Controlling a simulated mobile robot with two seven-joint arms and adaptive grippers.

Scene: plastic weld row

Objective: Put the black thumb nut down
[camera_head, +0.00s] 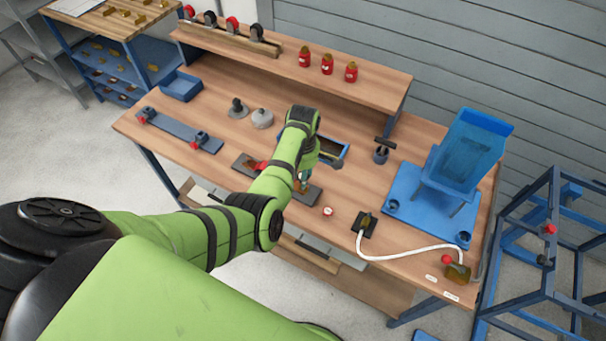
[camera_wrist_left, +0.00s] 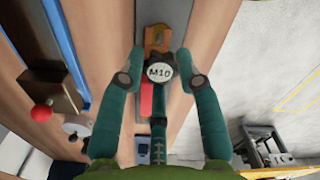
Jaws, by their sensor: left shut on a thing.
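The black thumb nut (camera_wrist_left: 160,72) shows in the left wrist view as a dark, lobed knob with a white "M10" top. My left gripper (camera_wrist_left: 160,80) is shut on it, with green fingers at its sides. A dark grey plate (camera_wrist_left: 165,12) with an orange-brown block (camera_wrist_left: 157,38) lies beneath; I cannot tell whether the nut touches the block. In the head view my left gripper (camera_head: 303,180) is over the dark plate (camera_head: 307,195) near the bench's front edge. The nut is too small to make out there. My right gripper is not in view.
A red-and-white round piece (camera_head: 327,211) lies right of the plate. A dark block (camera_head: 363,225) with a white hose (camera_head: 410,253) is farther right. A blue stand (camera_head: 462,160) fills the right end. A grey-blue strip with clamps (camera_head: 180,131) lies left.

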